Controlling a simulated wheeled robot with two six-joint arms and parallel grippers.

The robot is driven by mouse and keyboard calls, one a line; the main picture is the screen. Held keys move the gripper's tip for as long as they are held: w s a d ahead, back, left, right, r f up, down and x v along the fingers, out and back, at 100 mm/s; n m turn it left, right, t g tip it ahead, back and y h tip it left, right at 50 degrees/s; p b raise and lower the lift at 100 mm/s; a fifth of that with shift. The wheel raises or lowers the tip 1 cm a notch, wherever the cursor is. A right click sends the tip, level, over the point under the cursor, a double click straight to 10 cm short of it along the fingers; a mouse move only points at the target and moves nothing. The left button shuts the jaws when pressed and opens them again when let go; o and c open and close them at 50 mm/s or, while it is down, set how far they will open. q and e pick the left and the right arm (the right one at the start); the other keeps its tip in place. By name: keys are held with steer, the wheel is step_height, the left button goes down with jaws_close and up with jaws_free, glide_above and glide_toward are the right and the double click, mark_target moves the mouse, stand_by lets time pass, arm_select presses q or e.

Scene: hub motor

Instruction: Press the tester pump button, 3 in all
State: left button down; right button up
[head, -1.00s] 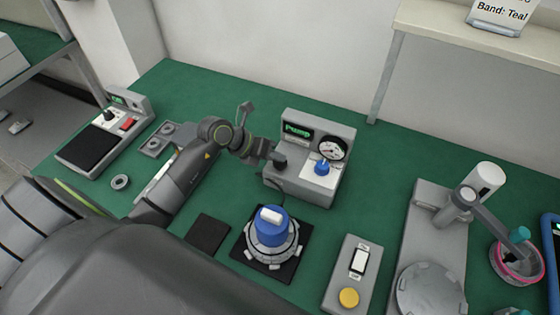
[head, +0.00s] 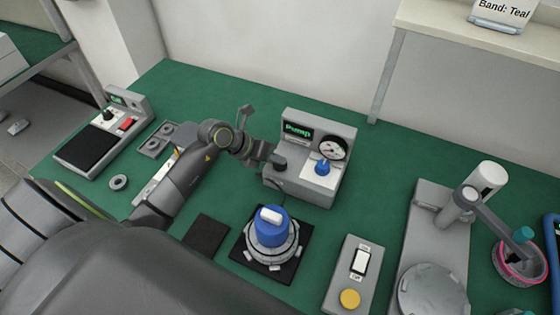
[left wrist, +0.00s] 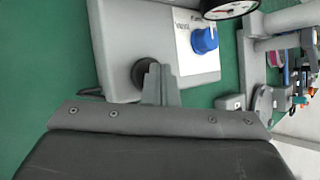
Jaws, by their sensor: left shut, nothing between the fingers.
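The pump tester (head: 318,140) is a grey box with a lit "Pump" display, a round dial gauge (head: 333,148) and a blue knob (head: 323,167). A round black button (head: 281,164) sits on its left front. My left gripper (head: 272,158) is shut and empty, with its tips right at this button. In the left wrist view, the closed fingers (left wrist: 161,86) overlap the right side of the black button (left wrist: 148,74); I cannot tell whether they touch it. The blue knob (left wrist: 204,40) shows beyond them. My right gripper is not in view.
A blue-topped hub motor (head: 270,232) stands on a black pad in front of the tester. A switch box (head: 352,275) with a yellow button is right of it. A grey fixture (head: 435,245) stands further right. Green bench behind the tester is clear.

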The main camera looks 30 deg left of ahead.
mark_target(276, 165)
arm_select(q)
steer(key=shift+f, duration=0.3)
steer(key=shift+r, duration=0.1)
steer(key=shift+r+p, duration=1.05)
steer(key=shift+r, duration=0.3)
steer(key=shift+r, duration=0.15)
step_height(276, 165, up, 5)
steer(key=p, duration=0.4)
stand_by(2.0)
